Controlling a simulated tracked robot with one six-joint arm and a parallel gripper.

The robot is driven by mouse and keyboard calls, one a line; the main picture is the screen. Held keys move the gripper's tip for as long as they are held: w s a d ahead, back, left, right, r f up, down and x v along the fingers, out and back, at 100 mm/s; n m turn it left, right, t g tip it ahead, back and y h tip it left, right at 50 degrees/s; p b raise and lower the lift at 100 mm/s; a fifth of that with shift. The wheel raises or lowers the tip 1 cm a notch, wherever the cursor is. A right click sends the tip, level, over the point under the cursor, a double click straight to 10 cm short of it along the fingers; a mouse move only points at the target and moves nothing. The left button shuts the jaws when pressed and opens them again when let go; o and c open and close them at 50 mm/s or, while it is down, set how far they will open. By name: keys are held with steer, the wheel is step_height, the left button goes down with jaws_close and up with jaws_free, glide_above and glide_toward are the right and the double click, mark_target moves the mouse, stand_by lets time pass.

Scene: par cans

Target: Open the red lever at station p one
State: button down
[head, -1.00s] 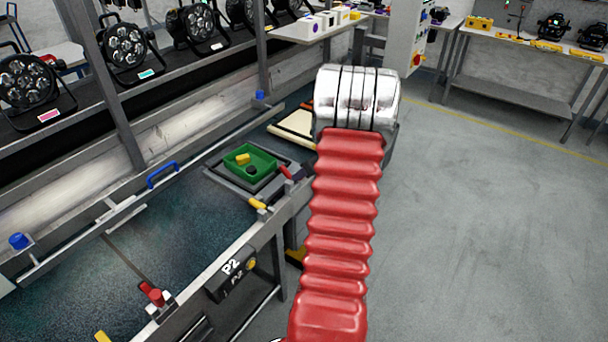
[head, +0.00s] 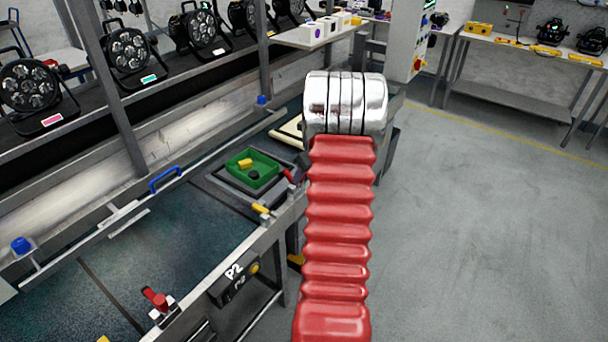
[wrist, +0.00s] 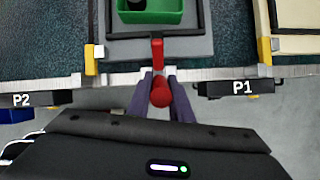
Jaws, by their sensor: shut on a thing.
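In the wrist view the red lever (wrist: 157,52) stands at the bench's front rail, its shaft beside the grey tray holder and its round knob towards me. My gripper (wrist: 161,91) is shut on the lever, with one dark finger on each side of the knob. The P1 label (wrist: 241,87) is on the rail to the right. In the head view a small part of the red lever (head: 290,175) shows left of my arm. My gripper is hidden there behind my red arm.
A green tray (head: 265,178) with a yellow and a black piece sits in the holder behind the lever. Another red lever (head: 155,298) stands near the P2 label (head: 234,271). A yellow block (wrist: 265,50) is at the right. The floor to the right is clear.

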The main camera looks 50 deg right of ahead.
steer(key=shift+d+r, duration=0.1)
steer(key=c, duration=1.6)
jaws_free()
steer(key=v, duration=1.3)
steer(key=shift+s+r, duration=0.15)
steer(key=shift+r, duration=0.1)
